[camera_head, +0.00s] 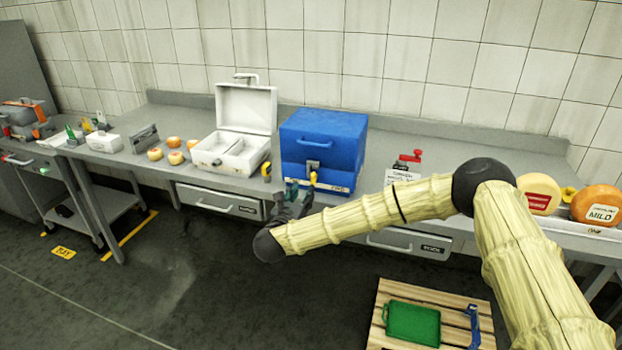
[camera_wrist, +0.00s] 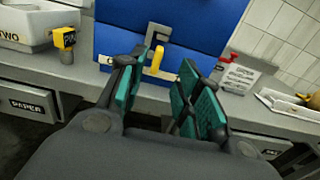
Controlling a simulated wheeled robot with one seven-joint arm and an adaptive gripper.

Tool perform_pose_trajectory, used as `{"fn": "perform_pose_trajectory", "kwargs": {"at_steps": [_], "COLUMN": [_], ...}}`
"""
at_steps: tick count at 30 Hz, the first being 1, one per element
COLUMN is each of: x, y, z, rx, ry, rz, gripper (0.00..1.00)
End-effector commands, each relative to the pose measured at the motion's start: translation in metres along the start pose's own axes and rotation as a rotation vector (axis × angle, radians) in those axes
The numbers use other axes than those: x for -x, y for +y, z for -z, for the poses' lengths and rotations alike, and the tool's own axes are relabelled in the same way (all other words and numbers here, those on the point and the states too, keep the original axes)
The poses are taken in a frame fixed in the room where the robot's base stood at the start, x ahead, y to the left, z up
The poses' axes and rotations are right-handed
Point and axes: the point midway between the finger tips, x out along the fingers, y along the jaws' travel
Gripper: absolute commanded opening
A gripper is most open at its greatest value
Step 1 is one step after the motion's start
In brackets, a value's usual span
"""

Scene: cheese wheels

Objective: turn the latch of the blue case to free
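The blue case (camera_head: 325,137) stands closed on the grey bench, its front towards me. On its front is a grey metal latch plate (camera_wrist: 157,33) with a yellow latch lever (camera_wrist: 156,61). The lever hangs down, nearly upright and slightly tilted. In the head view the lever (camera_head: 313,178) shows small, just above my gripper (camera_head: 291,196). In the wrist view my gripper (camera_wrist: 163,62) is open, its teal-padded fingers apart. The lever appears between the fingertips, beyond them. I see no contact, and nothing is held.
An open white case (camera_head: 245,112) stands left of the blue case. A small yellow-topped object (camera_wrist: 64,40) stands at the bench edge between them. Right of the blue case are a red-handled item (camera_head: 409,158) and a sign (camera_head: 402,177). Drawers (camera_head: 219,202) lie below the bench top.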

Motion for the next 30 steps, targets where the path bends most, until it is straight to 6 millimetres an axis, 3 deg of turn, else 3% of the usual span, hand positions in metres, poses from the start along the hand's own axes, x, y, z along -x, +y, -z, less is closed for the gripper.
{"fn": "perform_pose_trajectory", "kwargs": {"at_steps": [15, 21, 30], "x": [-0.077, -0.089, -0.091], "y": [0.0, 0.0, 0.0], "z": [-0.001, 0.0, 0.001], "rx": [0.004, 0.004, 0.004], "ry": [0.0, 0.001, 0.001], "rz": [-0.001, -0.002, -0.003], "gripper": [0.34, 0.34, 0.34]}}
